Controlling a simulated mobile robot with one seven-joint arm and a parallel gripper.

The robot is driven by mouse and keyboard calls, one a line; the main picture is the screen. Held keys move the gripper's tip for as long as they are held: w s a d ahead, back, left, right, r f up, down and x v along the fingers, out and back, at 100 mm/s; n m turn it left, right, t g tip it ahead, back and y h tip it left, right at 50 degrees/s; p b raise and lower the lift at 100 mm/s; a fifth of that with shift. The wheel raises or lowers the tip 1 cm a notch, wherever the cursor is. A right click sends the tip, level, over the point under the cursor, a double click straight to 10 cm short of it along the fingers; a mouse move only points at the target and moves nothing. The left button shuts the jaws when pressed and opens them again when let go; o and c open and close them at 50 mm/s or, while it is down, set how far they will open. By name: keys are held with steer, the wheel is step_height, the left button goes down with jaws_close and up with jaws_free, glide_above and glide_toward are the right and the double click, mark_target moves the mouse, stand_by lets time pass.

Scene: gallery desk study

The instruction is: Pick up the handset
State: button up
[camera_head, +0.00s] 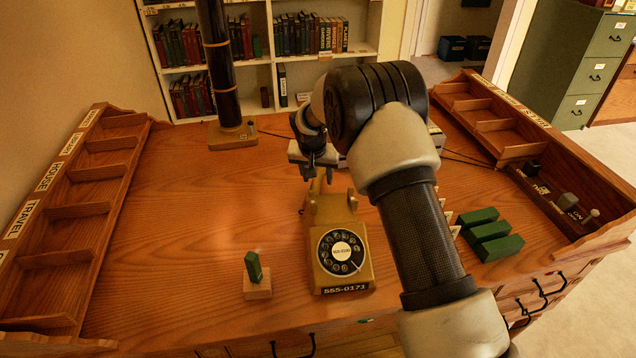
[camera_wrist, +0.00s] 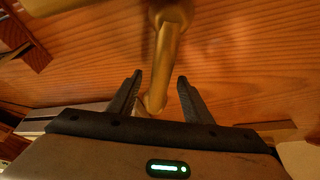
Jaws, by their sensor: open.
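A gold rotary telephone (camera_head: 341,250) with a black dial and the label "555-0171" stands on the wooden desk. Its gold handset (camera_head: 328,202) is at the back of the phone, partly hidden by my gripper (camera_head: 316,172) just above it. In the wrist view the handset (camera_wrist: 167,55) runs lengthwise between the two dark fingers of my gripper (camera_wrist: 160,79). The fingers are apart, with gaps on both sides of the handset. I cannot tell how far down around it they reach.
A small green piece on a wooden block (camera_head: 257,287) stands left of the phone. Several green blocks (camera_head: 492,240) lie to the right, beyond my arm. Compartment racks (camera_head: 72,215) line both desk sides. A dark column lamp (camera_head: 222,80) stands behind. The desk's left middle is clear.

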jaws_close()
steer(key=shift+r, duration=0.15)
step_height(320, 180, up, 17)
steer(key=p, duration=0.2)
steer(key=s+d+m+g+h+b, duration=0.1)
steer(key=s+d+m+h+b, duration=0.1)
steer(key=s+m, duration=0.5)
steer(key=s+d+f+m+g+h+b, duration=0.1)
steer(key=s+d+m+g+h+b, duration=0.1)
steer(key=s+m, duration=0.5)
steer(key=shift+s+f+m+g, duration=0.2)
steer(key=shift+s+m+g, duration=0.1)
steer(key=shift+s, duration=0.6)
steer(key=shift+d, duration=0.1)
